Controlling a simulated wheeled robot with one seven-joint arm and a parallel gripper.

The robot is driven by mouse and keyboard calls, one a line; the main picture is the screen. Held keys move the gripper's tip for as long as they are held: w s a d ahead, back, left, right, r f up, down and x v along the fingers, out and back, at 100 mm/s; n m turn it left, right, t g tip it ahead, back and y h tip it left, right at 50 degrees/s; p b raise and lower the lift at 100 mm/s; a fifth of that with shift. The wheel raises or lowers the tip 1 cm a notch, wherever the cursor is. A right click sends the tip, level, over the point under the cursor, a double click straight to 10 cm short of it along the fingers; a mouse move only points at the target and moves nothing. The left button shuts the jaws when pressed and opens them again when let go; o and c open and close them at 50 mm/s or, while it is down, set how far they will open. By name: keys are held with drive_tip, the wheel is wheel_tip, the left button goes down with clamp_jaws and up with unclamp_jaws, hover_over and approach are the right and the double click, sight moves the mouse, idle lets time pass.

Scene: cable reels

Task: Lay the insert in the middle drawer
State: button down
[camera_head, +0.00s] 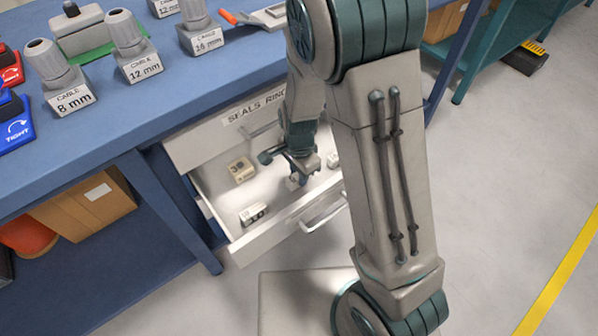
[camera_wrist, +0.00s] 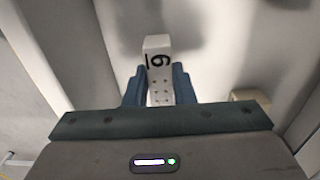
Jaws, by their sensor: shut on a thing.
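My gripper (camera_head: 298,174) points down into the open drawer (camera_head: 284,229) under the cabinet front labelled "SEALS RING". In the wrist view, the blue fingers of my gripper (camera_wrist: 159,88) are shut on a small white insert (camera_wrist: 157,46) with a dark numeral and rows of small dots. The insert is held over the pale drawer floor; I cannot tell whether it touches it. In the head view, the fingers and arm mostly hide the insert.
The drawer also holds a cream block (camera_head: 241,170), a white block with dark marks (camera_head: 254,213) near the front, and another small block (camera_head: 333,160) at right. Bare floor shows between them. Cable glands (camera_head: 133,52) stand on the blue bench (camera_head: 165,95) above.

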drive_tip(key=shift+f, duration=0.1)
drive_tip(key=shift+f+b, duration=0.8)
drive_tip(key=shift+f, duration=0.25)
drive_tip(key=c, duration=1.1)
unclamp_jaws()
drive_tip(key=shift+c, duration=0.2)
drive_tip(key=shift+r, duration=0.1)
wheel_tip(320, 180, up, 14)
drive_tip(key=p, duration=0.4)
